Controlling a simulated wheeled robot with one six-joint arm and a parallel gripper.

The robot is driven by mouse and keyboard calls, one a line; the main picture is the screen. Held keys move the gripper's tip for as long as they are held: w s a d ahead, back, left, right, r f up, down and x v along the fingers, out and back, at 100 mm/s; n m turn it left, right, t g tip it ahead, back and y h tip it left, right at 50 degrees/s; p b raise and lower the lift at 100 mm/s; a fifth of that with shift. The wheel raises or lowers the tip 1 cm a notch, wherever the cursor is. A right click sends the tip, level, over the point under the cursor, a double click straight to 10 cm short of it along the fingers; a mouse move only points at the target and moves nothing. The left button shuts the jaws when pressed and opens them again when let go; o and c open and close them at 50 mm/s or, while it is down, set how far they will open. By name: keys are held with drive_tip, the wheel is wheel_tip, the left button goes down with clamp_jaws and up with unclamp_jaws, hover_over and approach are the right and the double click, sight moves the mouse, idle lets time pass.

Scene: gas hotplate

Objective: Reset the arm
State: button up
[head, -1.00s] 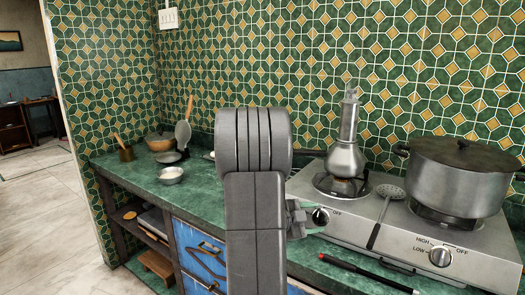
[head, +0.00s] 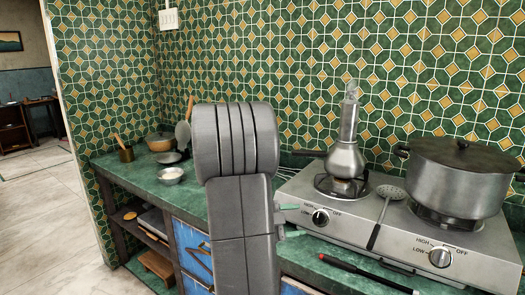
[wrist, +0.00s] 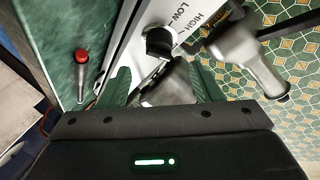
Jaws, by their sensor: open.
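My gripper (wrist: 163,82) is open in the wrist view, with its two green fingers apart. In the head view my arm hides most of it; one green fingertip (head: 289,207) shows just left of the left stove knob (head: 320,217). The fingertip looks apart from the knob. The knob also shows in the wrist view (wrist: 160,41), beyond the fingers. A grey shape lies between the fingers there, and I cannot tell what it is.
The hotplate (head: 400,247) carries a long-necked metal pot (head: 346,158) at left and a large lidded pot (head: 457,180) at right. A slotted spoon (head: 390,194) lies between them. A red-tipped black tool (head: 365,273) lies in front. The tiled wall stands close behind.

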sight(315, 221)
drive_tip(key=v, duration=0.6)
drive_tip(key=x, duration=1.3)
drive_tip(key=shift+d+f, duration=0.15)
drive_tip(key=shift+d, duration=0.15)
drive_tip(key=shift+w+f+n+b, duration=0.1)
drive_tip(key=shift+f+n+b, duration=0.35)
drive_tip(key=shift+b, duration=0.25)
drive_tip(key=n+t+b, duration=0.1)
drive_tip(key=n+t, duration=0.1)
drive_tip(key=shift+r+n, duration=0.1)
drive_tip(key=shift+n, duration=0.25)
drive_tip(key=n+t, duration=0.1)
drive_tip(key=n, duration=0.1)
drive_tip(key=n+t+b, duration=0.1)
drive_tip(key=n, duration=0.2)
drive_tip(key=n+t+y+b, duration=0.1)
drive_tip(key=n+t, duration=0.1)
drive_tip(key=shift+s+d+n, duration=0.15)
drive_tip(key=shift+s+n, duration=0.15)
drive_tip(key=v, duration=1.2)
drive_tip(key=shift+r+y, duration=0.25)
drive_tip(key=shift+y, duration=0.05)
drive_tip(key=shift+d+r, duration=0.1)
